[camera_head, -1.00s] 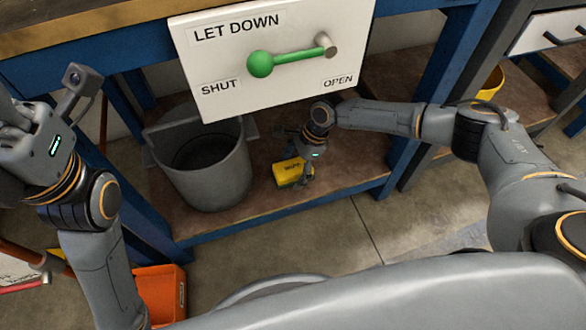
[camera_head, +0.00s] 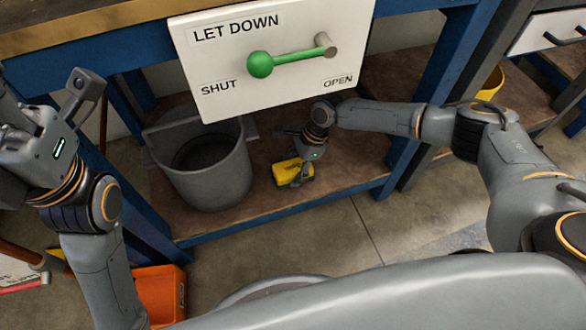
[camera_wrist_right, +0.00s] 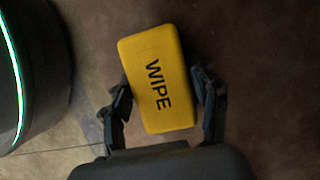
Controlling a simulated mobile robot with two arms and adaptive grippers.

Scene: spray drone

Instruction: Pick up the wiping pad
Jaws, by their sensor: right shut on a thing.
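The wiping pad (camera_head: 287,174) is a yellow block with a dark underside, on the brown lower shelf under the bench. In the right wrist view the pad (camera_wrist_right: 157,78) shows the word WIPE. My right gripper (camera_head: 302,174) reaches down to it, and in the wrist view its two fingers (camera_wrist_right: 163,106) are closed on the pad's long sides. I cannot tell whether the pad is clear of the shelf. My left arm is at the left of the head view; its fingertips are not in view.
A grey bucket (camera_head: 208,170) stands on the shelf (camera_head: 240,217) left of the pad. A white LET DOWN panel (camera_head: 212,88) with a green lever (camera_head: 285,60) hangs above. A blue bench leg (camera_head: 432,95) stands to the right. An orange bin (camera_head: 160,293) is on the floor.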

